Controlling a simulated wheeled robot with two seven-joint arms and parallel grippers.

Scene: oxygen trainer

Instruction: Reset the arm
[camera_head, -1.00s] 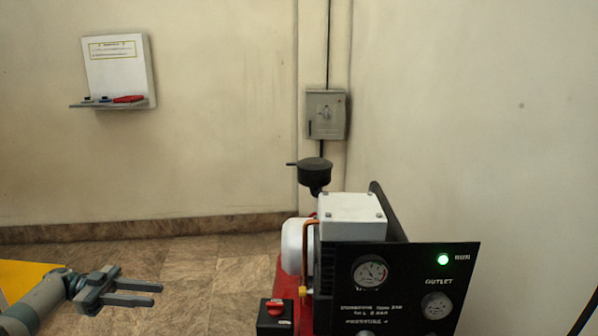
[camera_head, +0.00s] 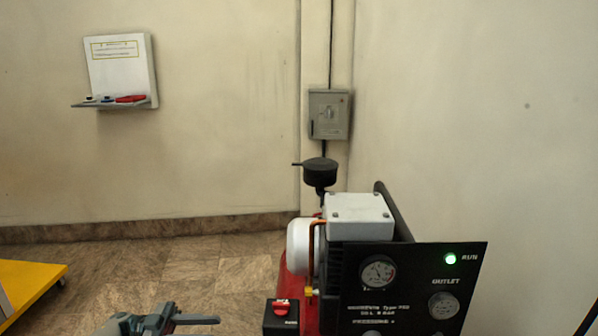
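My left gripper (camera_head: 190,321) is at the bottom edge of the head view, left of the compressor unit. Only its upper part shows. One finger points right and the rest is cut off by the frame, so its opening is hidden. Nothing is visible in it. The compressor (camera_head: 360,230) has a black front panel with two gauges and a lit green lamp (camera_head: 450,259). A black box with a red switch (camera_head: 281,308) is at its left front, to the right of my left gripper and apart from it. My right gripper is out of view.
A yellow platform (camera_head: 30,285) is on the floor at the left. A grey switch box (camera_head: 329,114) and a white board (camera_head: 120,65) with a small shelf hang on the wall. Tiled floor (camera_head: 190,262) is clear between platform and compressor.

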